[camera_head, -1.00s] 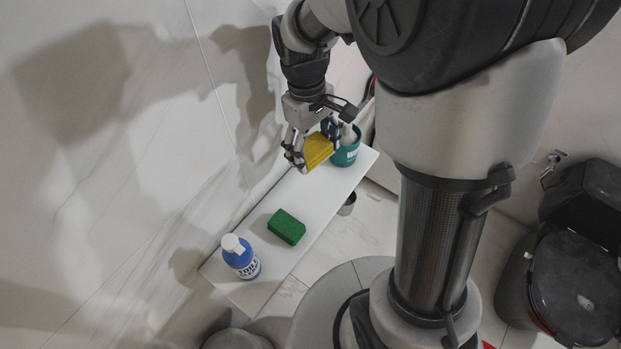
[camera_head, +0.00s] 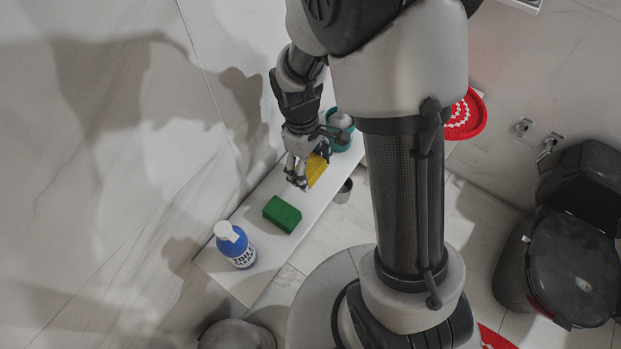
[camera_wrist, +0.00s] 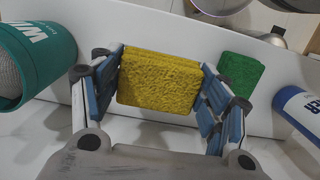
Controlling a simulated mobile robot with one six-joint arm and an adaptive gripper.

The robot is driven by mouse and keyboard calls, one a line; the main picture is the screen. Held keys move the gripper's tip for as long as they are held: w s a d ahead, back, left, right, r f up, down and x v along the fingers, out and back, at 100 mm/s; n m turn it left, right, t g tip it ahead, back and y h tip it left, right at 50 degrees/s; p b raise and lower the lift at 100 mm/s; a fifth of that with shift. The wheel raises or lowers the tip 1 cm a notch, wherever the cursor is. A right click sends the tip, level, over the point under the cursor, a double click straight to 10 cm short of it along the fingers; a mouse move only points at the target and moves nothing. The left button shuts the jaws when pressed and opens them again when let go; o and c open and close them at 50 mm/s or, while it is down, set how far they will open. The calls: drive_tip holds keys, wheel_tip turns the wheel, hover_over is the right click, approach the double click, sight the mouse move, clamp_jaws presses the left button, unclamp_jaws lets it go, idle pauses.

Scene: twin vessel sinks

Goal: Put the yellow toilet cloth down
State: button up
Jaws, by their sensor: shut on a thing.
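The yellow toilet cloth (camera_head: 316,169) is a thick, rough-textured block. It fills the space between the blue-padded fingers of my gripper (camera_head: 309,168) over the far part of the white shelf. In the wrist view, the cloth (camera_wrist: 160,82) shows between both fingers of my gripper (camera_wrist: 162,95), which is shut on it. The white shelf surface (camera_wrist: 110,22) lies behind the cloth. I cannot tell whether the cloth touches the shelf. Part of the cloth is hidden by the fingers in the head view.
On the white shelf (camera_head: 245,278), a green sponge (camera_head: 282,214) and a blue-and-white bottle (camera_head: 236,246) stand nearer. A teal wipes tub (camera_head: 341,142) stands just beyond my gripper. A metal cup (camera_head: 343,191) is by the shelf's right edge. A black toilet (camera_head: 575,270) stands at right.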

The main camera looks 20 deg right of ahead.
sight(311, 178)
drive_tip(key=shift+f+b, duration=0.75)
drive_tip(key=shift+f, duration=1.45)
drive_tip(key=shift+f, duration=0.2)
drive_tip(key=o, duration=0.9)
drive_tip(key=shift+o, duration=0.2)
